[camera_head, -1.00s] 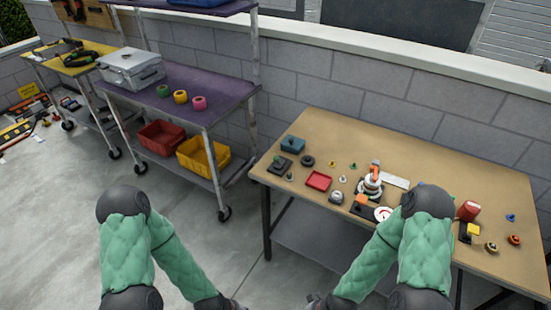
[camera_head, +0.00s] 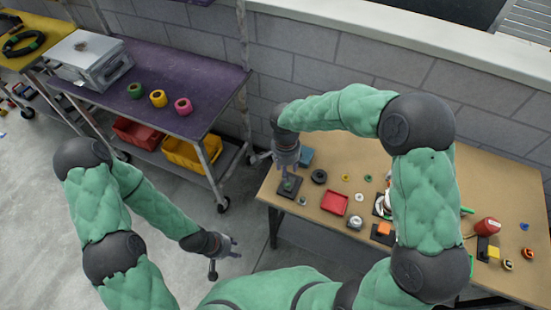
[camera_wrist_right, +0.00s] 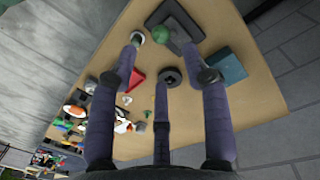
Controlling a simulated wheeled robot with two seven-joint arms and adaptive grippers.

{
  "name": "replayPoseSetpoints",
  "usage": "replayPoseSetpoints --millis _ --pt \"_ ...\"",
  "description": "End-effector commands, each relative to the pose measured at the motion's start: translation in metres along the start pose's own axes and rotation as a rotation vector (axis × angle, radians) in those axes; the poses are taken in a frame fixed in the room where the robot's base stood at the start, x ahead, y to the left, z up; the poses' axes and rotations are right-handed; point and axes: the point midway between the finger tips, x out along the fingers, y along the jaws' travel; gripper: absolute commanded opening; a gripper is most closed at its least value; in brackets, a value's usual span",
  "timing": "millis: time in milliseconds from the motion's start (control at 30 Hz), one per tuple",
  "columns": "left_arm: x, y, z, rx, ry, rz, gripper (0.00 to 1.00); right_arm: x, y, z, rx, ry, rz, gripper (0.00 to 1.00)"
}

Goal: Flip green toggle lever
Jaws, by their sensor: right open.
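The green toggle lever (camera_head: 288,183) stands on a dark square base at the table's left end. In the right wrist view its green ball (camera_wrist_right: 163,34) shows beyond my fingertips, on the dark base (camera_wrist_right: 182,20). My right gripper (camera_head: 282,170) hangs just above the lever in the head view, partly covering it. In the wrist view my right gripper (camera_wrist_right: 165,68) is open, with its fingers spread and nothing between them. My left gripper (camera_head: 227,257) is open and empty over the floor, left of the table.
A teal box (camera_wrist_right: 228,66), a black ring (camera_wrist_right: 171,78) and a red tray (camera_head: 334,203) are close by. More small parts cover the table (camera_head: 320,240). A purple-topped cart (camera_head: 190,75) stands left.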

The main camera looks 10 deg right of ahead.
Motion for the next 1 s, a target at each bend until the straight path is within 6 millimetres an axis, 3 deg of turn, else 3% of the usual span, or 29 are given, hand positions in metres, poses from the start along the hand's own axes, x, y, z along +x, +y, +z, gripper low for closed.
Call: replayPoseSetpoints --millis 167,700,1000 --pt "0.001 0.000 0.002 0.000 -0.004 0.000 0.40 0.002 0.001 -0.002 0.021 0.013 0.012 0.48" --pt "0.015 -0.005 0.001 0.000 -0.003 0.000 0.40 0.087 0.002 -0.003 0.019 0.010 0.010 0.48" --pt "0.017 -0.006 0.001 0.000 -0.002 0.000 0.40 0.102 0.002 -0.003 0.019 0.010 0.009 0.48"
